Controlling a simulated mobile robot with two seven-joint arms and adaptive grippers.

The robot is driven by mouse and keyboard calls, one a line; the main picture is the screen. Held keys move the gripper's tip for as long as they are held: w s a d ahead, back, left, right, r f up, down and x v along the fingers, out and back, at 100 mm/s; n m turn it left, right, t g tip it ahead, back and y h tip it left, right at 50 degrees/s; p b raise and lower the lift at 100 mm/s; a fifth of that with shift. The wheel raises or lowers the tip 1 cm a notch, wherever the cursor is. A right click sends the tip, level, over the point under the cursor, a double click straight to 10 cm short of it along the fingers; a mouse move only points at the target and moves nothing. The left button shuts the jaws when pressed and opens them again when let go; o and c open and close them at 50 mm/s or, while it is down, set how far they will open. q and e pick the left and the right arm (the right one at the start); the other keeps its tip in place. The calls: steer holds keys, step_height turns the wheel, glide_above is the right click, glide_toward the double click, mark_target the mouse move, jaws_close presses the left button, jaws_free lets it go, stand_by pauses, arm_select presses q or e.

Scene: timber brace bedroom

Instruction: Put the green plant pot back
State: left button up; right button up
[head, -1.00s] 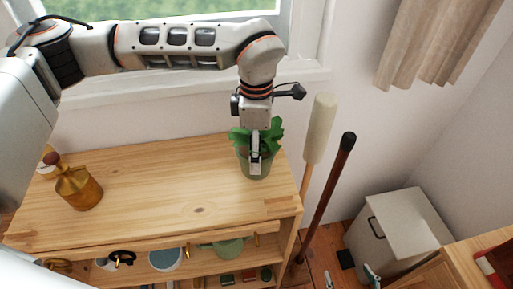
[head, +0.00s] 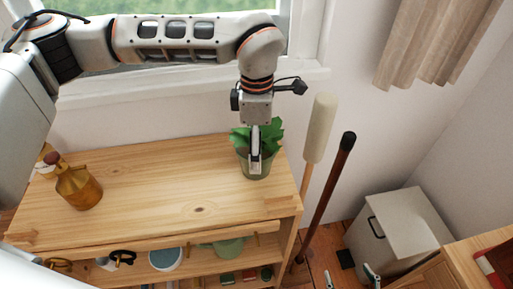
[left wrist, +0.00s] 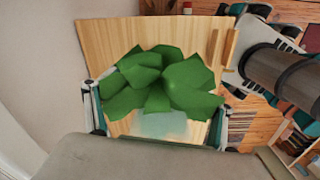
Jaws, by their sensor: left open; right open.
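The green plant pot (head: 257,167), with a leafy green plant (head: 262,137), stands upright on the wooden shelf top (head: 150,190), near its right end. My left gripper (head: 255,164) is above and around the pot from overhead, with one finger showing in front of it. In the left wrist view the leaves (left wrist: 160,82) lie between the two open fingers (left wrist: 155,120) and hide most of the pot. Whether a finger touches the pot I cannot tell. My right gripper (head: 349,279) is open and empty at the bottom edge, away from the shelf.
An amber bottle (head: 78,187) stands on the shelf's left side. The middle of the top is clear. Lower shelves hold a green teapot (head: 228,246) and other small items. Two long handles (head: 326,195) lean by the shelf's right side. A white bin (head: 400,228) stands farther right.

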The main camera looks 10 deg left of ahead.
arm_select(q)
step_height(320, 180, up, 11)
steer(key=shift+f, duration=0.1)
stand_by(0.7)
